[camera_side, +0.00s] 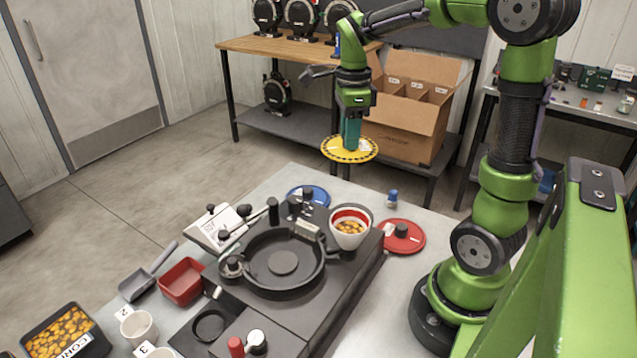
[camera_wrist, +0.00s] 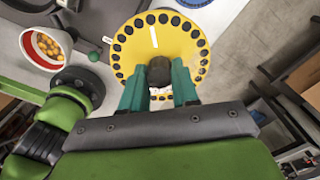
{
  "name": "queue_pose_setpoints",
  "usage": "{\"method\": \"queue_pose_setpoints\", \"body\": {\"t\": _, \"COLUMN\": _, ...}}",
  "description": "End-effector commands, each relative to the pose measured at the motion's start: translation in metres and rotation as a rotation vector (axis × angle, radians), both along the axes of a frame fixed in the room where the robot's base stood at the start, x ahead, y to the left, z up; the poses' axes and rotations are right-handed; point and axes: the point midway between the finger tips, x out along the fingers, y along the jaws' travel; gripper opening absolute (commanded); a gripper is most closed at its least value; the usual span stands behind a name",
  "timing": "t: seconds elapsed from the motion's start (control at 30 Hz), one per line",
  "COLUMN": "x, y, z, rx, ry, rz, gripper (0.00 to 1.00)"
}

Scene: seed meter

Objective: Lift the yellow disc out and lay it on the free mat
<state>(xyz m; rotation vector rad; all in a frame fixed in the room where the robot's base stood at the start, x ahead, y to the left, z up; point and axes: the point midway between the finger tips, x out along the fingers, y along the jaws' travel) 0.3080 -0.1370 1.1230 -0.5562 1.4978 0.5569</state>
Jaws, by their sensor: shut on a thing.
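The yellow disc (camera_side: 337,151), with a ring of black holes and a dark centre knob, hangs roughly level in the air above the table. My gripper (camera_side: 350,143) is shut on its knob (camera_wrist: 159,70), and the disc (camera_wrist: 160,38) shows under the green fingers (camera_wrist: 159,84) in the wrist view. I cannot make out a bare mat.
A red tray (camera_side: 181,281), a grey scoop (camera_side: 140,284), white cups (camera_side: 139,328) and a black seed bin (camera_side: 62,336) stand left. Table around the red piece is partly clear.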

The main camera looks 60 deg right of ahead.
Motion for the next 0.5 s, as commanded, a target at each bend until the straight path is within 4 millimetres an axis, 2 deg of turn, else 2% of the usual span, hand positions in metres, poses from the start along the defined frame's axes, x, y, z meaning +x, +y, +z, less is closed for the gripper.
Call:
{"method": "queue_pose_setpoints", "body": {"t": 0.17, "x": -0.009, "y": -0.021, "z": -0.001, "rx": 0.0, "ry": 0.002, "rz": -0.209, "gripper": 0.0}}
{"method": "queue_pose_setpoints", "body": {"t": 0.5, "x": -0.009, "y": -0.018, "z": -0.076, "rx": 0.003, "ry": 0.006, "rz": -0.19, "gripper": 0.0}}
